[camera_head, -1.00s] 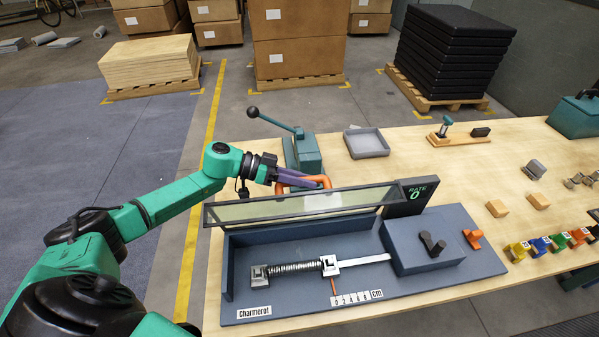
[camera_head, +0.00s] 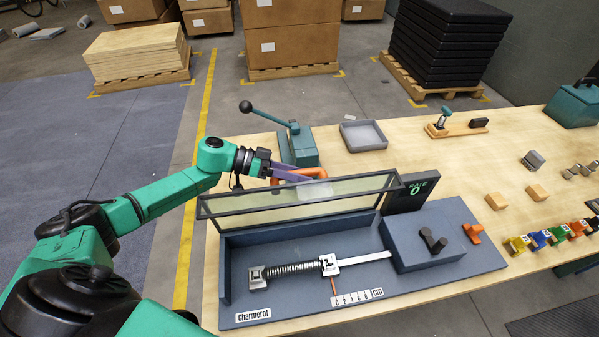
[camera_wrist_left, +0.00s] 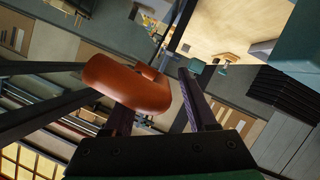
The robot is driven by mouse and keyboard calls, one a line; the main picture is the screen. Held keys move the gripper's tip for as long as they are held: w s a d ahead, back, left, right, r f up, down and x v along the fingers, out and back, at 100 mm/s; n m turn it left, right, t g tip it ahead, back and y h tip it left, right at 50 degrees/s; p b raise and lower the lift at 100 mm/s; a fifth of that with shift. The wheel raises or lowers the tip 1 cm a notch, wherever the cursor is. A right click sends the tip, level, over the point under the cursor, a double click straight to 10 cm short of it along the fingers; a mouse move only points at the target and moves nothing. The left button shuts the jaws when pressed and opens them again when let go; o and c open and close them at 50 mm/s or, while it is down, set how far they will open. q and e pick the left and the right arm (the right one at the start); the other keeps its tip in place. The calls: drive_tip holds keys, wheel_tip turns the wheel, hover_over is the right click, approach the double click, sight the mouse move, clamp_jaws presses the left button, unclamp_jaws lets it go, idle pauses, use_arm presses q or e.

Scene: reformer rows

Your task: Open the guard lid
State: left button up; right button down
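The guard lid (camera_head: 345,200) is a clear panel in a dark frame along the back of the blue-grey machine (camera_head: 460,280). It stands raised and tilted, and the interior in front of it is uncovered. Its orange handle (camera_head: 284,176) is at the far side of the lid. My left gripper (camera_head: 310,174) is at this handle, partly hidden behind the lid panel. In the left wrist view the orange handle (camera_wrist_left: 128,85) crosses in front of one finger, and the two fingers (camera_wrist_left: 165,112) are apart. Whether both touch the handle cannot be told. My right gripper is out of view.
A spring with a metal slide (camera_head: 295,269) lies inside the machine. A teal lever press (camera_head: 299,147) stands close behind my left gripper. A grey tray (camera_head: 363,136) is behind the lid. Wooden blocks (camera_head: 497,201) and coloured pieces (camera_head: 553,238) are at the right.

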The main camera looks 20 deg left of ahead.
use_arm(q)
drive_tip(key=shift+r, duration=0.1)
drive_tip(key=shift+a, duration=0.3)
drive_tip(key=b+v, duration=0.5)
drive_tip(key=v, duration=0.9)
drive_tip(key=shift+s, duration=0.1)
